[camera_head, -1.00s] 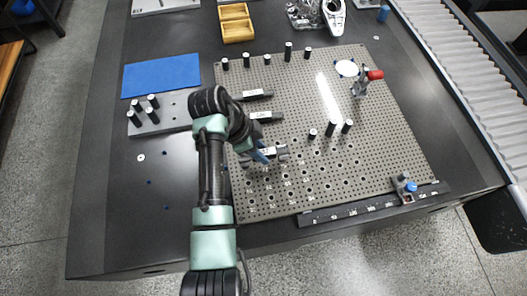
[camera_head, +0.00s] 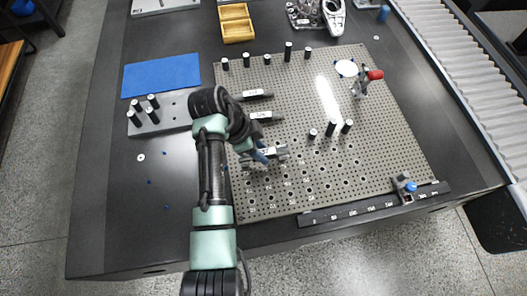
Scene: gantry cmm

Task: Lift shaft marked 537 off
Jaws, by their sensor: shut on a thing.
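My gripper (camera_head: 261,157) is over the left part of the perforated plate (camera_head: 390,140). It is shut on a short shaft (camera_head: 279,152) lying roughly level, with a pale label on it. The label is too small to read, and my gripper and arm hide part of the shaft. I cannot tell whether the shaft still touches its supports. Two more dark labelled shafts lie farther back, one in the middle (camera_head: 262,116) and one behind it (camera_head: 257,95). Their numbers are also unreadable.
Several black posts stand at the plate's back edge, and others near its middle (camera_head: 331,128). A red-tipped clamp (camera_head: 374,75) stands at the back right. A scale rail (camera_head: 350,211) runs along the front. A blue mat (camera_head: 161,75) and a post block (camera_head: 165,112) lie left.

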